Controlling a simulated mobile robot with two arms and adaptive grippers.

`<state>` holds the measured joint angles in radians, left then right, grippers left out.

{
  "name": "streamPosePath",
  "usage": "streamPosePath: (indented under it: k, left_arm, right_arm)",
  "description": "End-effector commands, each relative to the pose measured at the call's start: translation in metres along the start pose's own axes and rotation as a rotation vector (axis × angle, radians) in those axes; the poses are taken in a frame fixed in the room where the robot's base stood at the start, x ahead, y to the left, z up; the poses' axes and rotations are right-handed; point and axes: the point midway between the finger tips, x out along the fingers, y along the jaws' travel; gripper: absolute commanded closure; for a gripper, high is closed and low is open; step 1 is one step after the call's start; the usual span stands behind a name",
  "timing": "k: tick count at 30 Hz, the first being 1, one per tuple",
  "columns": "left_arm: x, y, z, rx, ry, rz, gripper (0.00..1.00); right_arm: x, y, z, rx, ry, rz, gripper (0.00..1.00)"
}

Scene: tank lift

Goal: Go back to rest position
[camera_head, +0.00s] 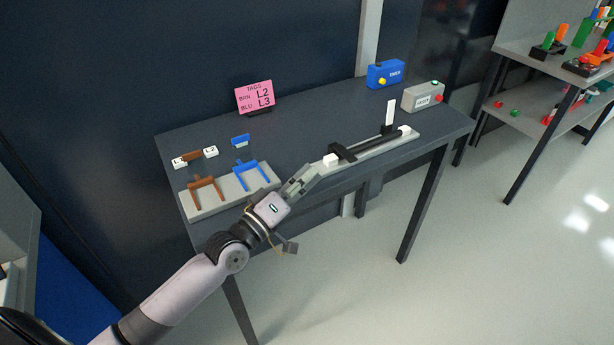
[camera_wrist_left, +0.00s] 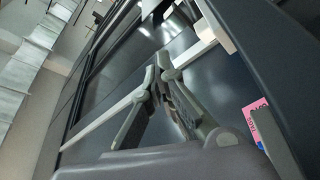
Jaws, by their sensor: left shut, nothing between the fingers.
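My left gripper (camera_head: 300,180) is shut and empty in the head view, over the front edge of the dark table (camera_head: 310,116). Its arm comes in from the lower left. The fingertips are close to the left end of a white rail (camera_head: 371,148) that carries a black bar; whether they touch it I cannot tell. In the left wrist view the gripper's fingers (camera_wrist_left: 163,75) are closed together with nothing between them. My right gripper shows in neither view.
A grey base (camera_head: 228,195) holds a brown fork (camera_head: 206,190) and a blue fork (camera_head: 250,173), left of the gripper. A pink tag sign (camera_head: 254,96), a blue box (camera_head: 384,74) and a grey box (camera_head: 422,96) stand farther back. Open floor (camera_head: 480,250) lies right of the table.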

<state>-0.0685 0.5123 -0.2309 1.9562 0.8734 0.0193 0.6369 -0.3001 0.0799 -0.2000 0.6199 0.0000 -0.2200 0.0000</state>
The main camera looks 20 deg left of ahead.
Motion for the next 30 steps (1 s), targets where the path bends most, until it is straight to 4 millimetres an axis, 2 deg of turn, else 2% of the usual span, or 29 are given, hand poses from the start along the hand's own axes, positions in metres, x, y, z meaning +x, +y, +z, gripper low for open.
streamPosePath:
  k: [17,20,23,27,30]
  left_arm:
    - [-0.003,0.000,0.005,0.009,-0.012,-0.007,1.00]
    - [-0.010,-0.004,0.026,0.055,-0.073,-0.046,1.00]
    - [-0.026,-0.012,0.064,0.157,-0.194,-0.124,1.00]
    - [-0.070,-0.032,0.119,0.356,-0.418,-0.283,1.00]
    - [-0.111,-0.048,0.146,0.489,-0.580,-0.409,1.00]
  right_arm:
    - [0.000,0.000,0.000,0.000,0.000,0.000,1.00]
    - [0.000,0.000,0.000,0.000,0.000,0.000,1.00]
    - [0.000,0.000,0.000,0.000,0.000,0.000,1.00]
    - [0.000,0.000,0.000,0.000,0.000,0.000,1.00]
    - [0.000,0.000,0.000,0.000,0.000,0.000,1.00]
